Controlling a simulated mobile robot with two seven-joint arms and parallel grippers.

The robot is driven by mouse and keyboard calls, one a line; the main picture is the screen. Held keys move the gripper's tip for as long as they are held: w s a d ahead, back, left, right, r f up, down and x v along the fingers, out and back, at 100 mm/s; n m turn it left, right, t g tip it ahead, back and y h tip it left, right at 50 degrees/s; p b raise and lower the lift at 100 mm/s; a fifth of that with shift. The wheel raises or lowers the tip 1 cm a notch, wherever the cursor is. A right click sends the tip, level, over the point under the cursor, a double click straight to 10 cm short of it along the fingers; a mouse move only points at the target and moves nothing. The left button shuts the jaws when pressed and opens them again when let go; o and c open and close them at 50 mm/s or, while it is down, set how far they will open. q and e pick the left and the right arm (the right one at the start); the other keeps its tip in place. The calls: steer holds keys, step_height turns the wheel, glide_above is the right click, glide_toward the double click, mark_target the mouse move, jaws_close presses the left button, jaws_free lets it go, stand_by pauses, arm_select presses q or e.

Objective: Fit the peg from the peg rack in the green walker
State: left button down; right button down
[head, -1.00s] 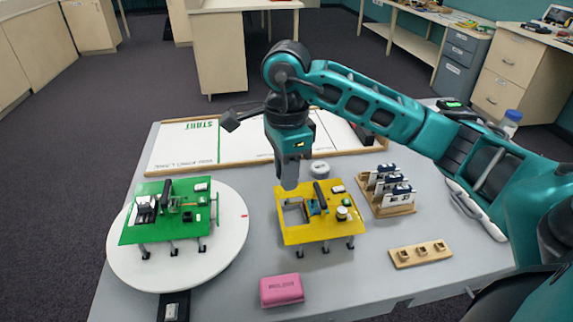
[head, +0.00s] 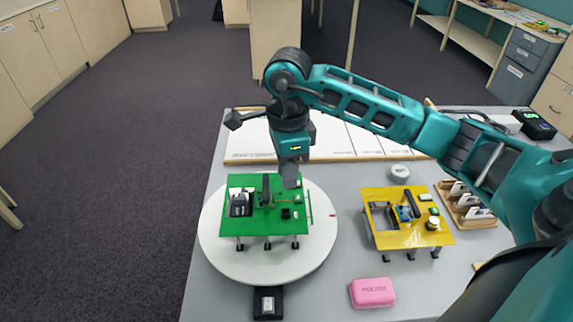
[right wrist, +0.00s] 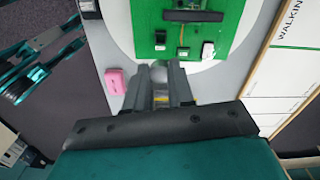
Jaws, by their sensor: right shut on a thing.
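The green walker (head: 283,224) stands on short legs on a round white turntable (head: 225,255), with dark parts and a black bar on its green top. My right gripper (head: 290,182) points down over the walker's back right part. In the right wrist view its fingers (right wrist: 163,80) are shut on the peg (right wrist: 158,72), of which only a grey rounded bit shows between the fingertips. The green top (right wrist: 215,40) lies beyond the fingertips there. Whether the peg touches the walker I cannot tell. My left gripper is out of view.
A yellow walker (head: 410,235) stands to the right on the grey table, near a wooden rack (head: 478,222) of white cards. A pink box (head: 372,293) lies in front, a grey round thing (head: 400,174) behind. A white track board (head: 350,140) runs along the back.

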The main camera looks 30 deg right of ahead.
steer(key=shift+w+a+f, duration=0.1)
steer(key=shift+w+a, duration=0.1)
steer(key=shift+s+f+b, duration=0.1)
steer(key=shift+f+b, duration=0.45)
steer(key=shift+f, duration=0.1)
step_height(320, 180, down, 6)
steer(key=b, duration=0.4)
steer(key=shift+r, duration=0.25)
steer(key=shift+f+b, duration=0.2)
steer(key=shift+b, duration=0.15)
steer(key=shift+f+b, duration=0.85)
steer(key=shift+b, duration=0.25)
stand_by(1.6)
steer(key=c, duration=0.9)
jaws_free()
